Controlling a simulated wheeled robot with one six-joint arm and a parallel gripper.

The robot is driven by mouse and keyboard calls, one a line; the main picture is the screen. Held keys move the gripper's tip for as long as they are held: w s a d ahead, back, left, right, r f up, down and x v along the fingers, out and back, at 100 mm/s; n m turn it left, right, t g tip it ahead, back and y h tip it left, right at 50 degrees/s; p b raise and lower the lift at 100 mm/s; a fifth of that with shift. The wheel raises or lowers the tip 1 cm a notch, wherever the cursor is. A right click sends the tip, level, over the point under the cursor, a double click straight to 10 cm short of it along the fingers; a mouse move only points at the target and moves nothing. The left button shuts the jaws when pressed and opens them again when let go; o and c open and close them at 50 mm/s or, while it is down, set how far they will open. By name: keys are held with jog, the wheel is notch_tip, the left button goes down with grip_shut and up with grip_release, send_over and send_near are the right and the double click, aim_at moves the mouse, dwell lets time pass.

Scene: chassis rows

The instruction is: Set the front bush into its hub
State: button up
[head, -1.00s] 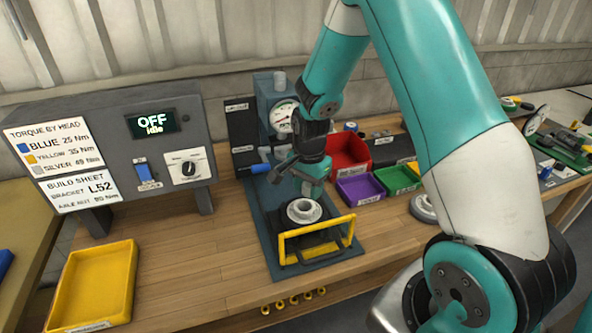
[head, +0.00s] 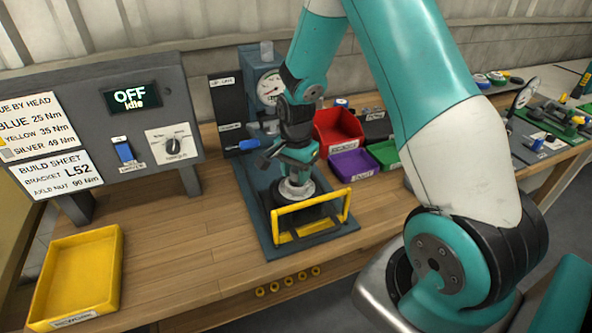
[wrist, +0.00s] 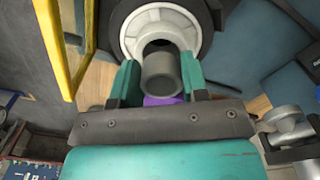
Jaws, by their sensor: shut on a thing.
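The bush (wrist: 161,75) is a short dark grey hollow cylinder. My gripper (wrist: 160,78) is shut on it, one teal finger at each side, in the wrist view. The hub (wrist: 135,32) is a pale ring with a dark central bore, just beyond the bush, which overlaps the bore's near edge in the picture. I cannot tell whether the bush touches the hub. In the head view my gripper (head: 297,182) is low over the hub (head: 284,191), which sits on a dark round base in the press. The fingers hide the bush there.
A yellow guard frame (head: 309,216) stands in front of the hub. The press (head: 247,95) with its gauge and blue-handled lever rises behind. Red (head: 338,127) and purple (head: 350,165) bins stand to the right. A yellow tray (head: 75,272) lies left, with clear bench between.

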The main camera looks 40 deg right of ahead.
jog(key=shift+a+f, duration=0.15)
jog(key=shift+f+b, duration=0.35)
jog(key=shift+f, duration=0.3)
dwell(1.0)
jog(key=o, duration=1.1)
jog(key=shift+c, duration=0.2)
jog(key=shift+r, duration=0.1)
notch_tip(320, 180, up, 17)
jog(key=b, duration=0.1)
jog(key=shift+r, duration=0.15)
